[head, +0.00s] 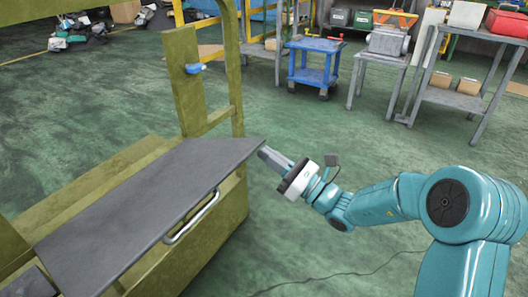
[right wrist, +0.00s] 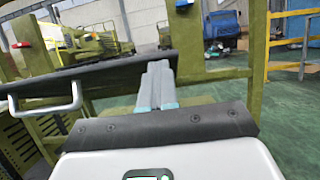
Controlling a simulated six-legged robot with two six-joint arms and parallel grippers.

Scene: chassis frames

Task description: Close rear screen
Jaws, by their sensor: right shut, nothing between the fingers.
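The rear screen is a dark grey flat panel (head: 145,210) on the olive chassis frame, lying tilted outward from the frame. A pale bar handle (head: 192,219) is fixed along its near right edge. My right gripper (head: 266,153) is shut and empty at the panel's far right corner; I cannot tell whether it touches. In the right wrist view the shut fingers (right wrist: 157,80) overlap the dark panel (right wrist: 105,76), with the handle (right wrist: 46,108) to their left. A blue latch (head: 195,68) sits on the frame's upright post (head: 183,90). My left gripper is not in view.
A blue cart (head: 313,62) and grey workbenches (head: 455,98) stand at the back right. The green floor (head: 320,120) between them and the frame is clear. A thin cable (head: 325,275) lies on the floor near my right arm.

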